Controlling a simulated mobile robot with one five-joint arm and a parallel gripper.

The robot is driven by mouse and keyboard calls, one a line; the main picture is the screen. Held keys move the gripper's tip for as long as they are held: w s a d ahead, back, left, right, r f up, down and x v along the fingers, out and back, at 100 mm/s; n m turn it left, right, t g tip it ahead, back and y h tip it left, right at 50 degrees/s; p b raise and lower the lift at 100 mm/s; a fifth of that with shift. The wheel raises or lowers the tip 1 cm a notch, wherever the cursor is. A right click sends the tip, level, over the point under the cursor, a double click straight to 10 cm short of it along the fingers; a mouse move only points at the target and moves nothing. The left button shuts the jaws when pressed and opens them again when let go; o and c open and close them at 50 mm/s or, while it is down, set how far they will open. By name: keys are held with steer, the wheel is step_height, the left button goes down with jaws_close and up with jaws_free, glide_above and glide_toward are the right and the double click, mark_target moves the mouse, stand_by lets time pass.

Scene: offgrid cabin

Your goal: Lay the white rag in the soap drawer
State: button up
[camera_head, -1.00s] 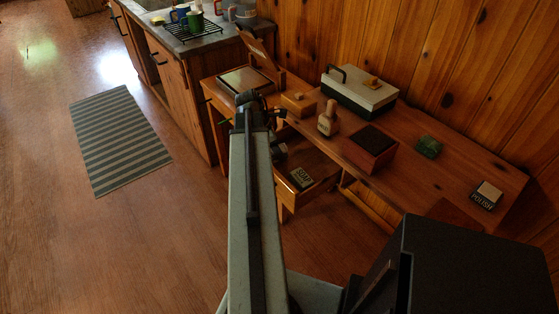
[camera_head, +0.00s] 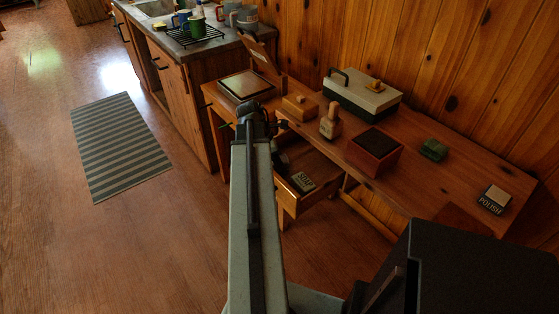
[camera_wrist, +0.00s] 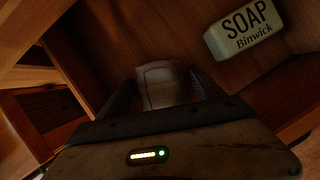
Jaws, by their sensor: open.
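The soap drawer (camera_head: 312,198) stands pulled out under the table. A soap block marked SOAP (camera_head: 303,182) lies in it. In the wrist view the soap (camera_wrist: 243,27) is at the upper right, on the dark wooden drawer floor (camera_wrist: 125,40). My gripper (camera_wrist: 166,82) points down into the drawer, with its two dark fingers apart. A small whitish cloth, the white rag (camera_wrist: 161,86), shows between the fingers, left of and below the soap. I cannot tell whether it touches a finger or rests fully on the floor. My arm hides the rag in the head view.
On the tabletop stand a wooden box with a dark top (camera_head: 374,152), a wooden stamp-like piece (camera_head: 330,122), a lidded case (camera_head: 362,95), a green block (camera_head: 433,149) and a POLISH block (camera_head: 494,198). Drawer walls (camera_wrist: 80,47) stand close around my gripper.

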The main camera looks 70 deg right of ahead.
steer(key=p+v, duration=1.1)
steer(key=v, duration=0.1)
steer(key=shift+r, duration=0.2)
steer(key=w+a+f+m+t, duration=0.1)
steer(key=w+a+m+t, duration=0.2)
steer(key=w+a, duration=1.7)
steer(key=w+a+m+y, duration=0.1)
steer(key=w+a, duration=0.2)
steer(key=a, duration=0.8)
steer(key=w+a+m, duration=0.1)
steer(key=w+a, duration=0.3)
steer(key=a, duration=0.8)
steer(key=w+a+m+y, duration=0.1)
steer(key=w+a+m, duration=0.1)
steer(key=a, duration=0.9)
steer(key=shift+w+a+f+t+y, duration=0.3)
steer(key=shift+w+f+t, duration=0.1)
steer(key=shift+w, duration=0.45)
